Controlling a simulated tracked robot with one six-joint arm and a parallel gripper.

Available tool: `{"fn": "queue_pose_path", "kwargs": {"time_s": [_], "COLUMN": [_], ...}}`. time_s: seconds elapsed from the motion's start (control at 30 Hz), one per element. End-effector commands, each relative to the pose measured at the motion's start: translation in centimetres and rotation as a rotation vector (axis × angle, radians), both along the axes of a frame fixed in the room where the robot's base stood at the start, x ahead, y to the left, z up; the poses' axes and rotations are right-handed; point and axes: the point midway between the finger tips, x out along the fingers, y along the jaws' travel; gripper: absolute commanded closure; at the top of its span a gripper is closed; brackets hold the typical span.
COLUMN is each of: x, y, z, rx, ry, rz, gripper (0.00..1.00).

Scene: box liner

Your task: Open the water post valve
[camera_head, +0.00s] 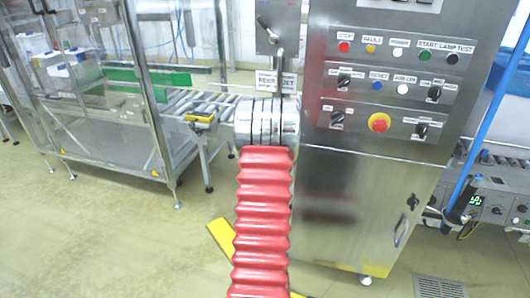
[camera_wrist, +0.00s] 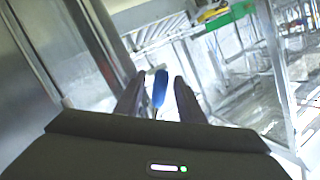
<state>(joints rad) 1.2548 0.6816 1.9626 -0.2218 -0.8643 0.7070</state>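In the wrist view, a blue handle-like piece (camera_wrist: 160,88) stands between the two dark fingers of my gripper (camera_wrist: 158,95). It looks like a valve lever, but the valve body is hidden. The fingers are apart, with a narrow gap showing on each side of the blue piece. In the head view, my red-sleeved arm reaches up the middle and hides my gripper and the blue piece. A grey plate with a dark lever (camera_head: 268,30) is on the post above my arm; I cannot tell if it belongs to the valve.
A steel control cabinet (camera_head: 355,215) with buttons and a red stop button (camera_head: 379,122) stands close to the right of my arm. A roller conveyor (camera_head: 200,103) and a glass-walled machine (camera_head: 110,125) are at left. The floor (camera_head: 100,235) at lower left is clear.

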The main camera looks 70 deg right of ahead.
Motion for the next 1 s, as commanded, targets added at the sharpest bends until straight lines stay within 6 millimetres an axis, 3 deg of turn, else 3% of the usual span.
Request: {"fn": "queue_pose_path", "kwargs": {"time_s": [0.23,0.63,0.87,1.0], "x": [0.0,0.1,0.1,2.8], "y": [2.5,3.1,3.9,5.5], "z": [0.6,0.6,0.0,1.6], "rx": [0.001,0.001,0.042,0.049], "ry": [0.000,0.000,0.006,0.044], "rz": [0.008,0.009,0.005,0.048], "gripper": [0.64,0.64,0.81,0.90]}}
